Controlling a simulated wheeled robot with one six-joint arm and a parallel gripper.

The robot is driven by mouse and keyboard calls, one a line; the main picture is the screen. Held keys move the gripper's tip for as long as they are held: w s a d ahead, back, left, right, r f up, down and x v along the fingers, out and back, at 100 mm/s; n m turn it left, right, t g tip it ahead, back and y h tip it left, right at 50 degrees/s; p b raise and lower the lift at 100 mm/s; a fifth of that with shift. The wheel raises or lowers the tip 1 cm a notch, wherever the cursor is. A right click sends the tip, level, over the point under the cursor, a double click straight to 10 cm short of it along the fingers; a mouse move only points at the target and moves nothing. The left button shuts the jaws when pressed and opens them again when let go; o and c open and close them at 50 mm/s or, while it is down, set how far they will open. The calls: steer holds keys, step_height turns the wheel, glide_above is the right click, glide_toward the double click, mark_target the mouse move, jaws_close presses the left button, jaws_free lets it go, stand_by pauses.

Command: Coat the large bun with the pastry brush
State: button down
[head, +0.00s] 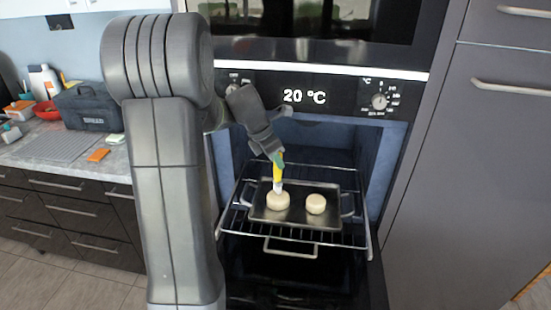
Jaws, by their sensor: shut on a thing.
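My gripper (276,156) is shut on the pastry brush (278,174), which has a yellow handle and a pale lower end. The brush points down, close to upright, with its tip at the top of the left bun (278,201). I cannot tell whether the tip touches the bun. A second pale, round bun (316,204) sits to its right, apart from it. The left bun looks slightly larger. Both lie on a dark metal baking tray (293,217). The gripper's fingers are partly hidden behind my wrist.
The tray rests on a wire rack (349,239) pulled out of the open oven (309,147). The oven display (292,96) reads 20 °C. A tall grey cabinet (468,150) stands at the right.

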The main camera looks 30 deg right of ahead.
steer(key=shift+f, duration=0.15)
steer(key=s+a, duration=0.2)
steer(key=shift+s+a, duration=0.15)
steer(key=shift+s, duration=0.2)
steer(key=shift+w, duration=0.1)
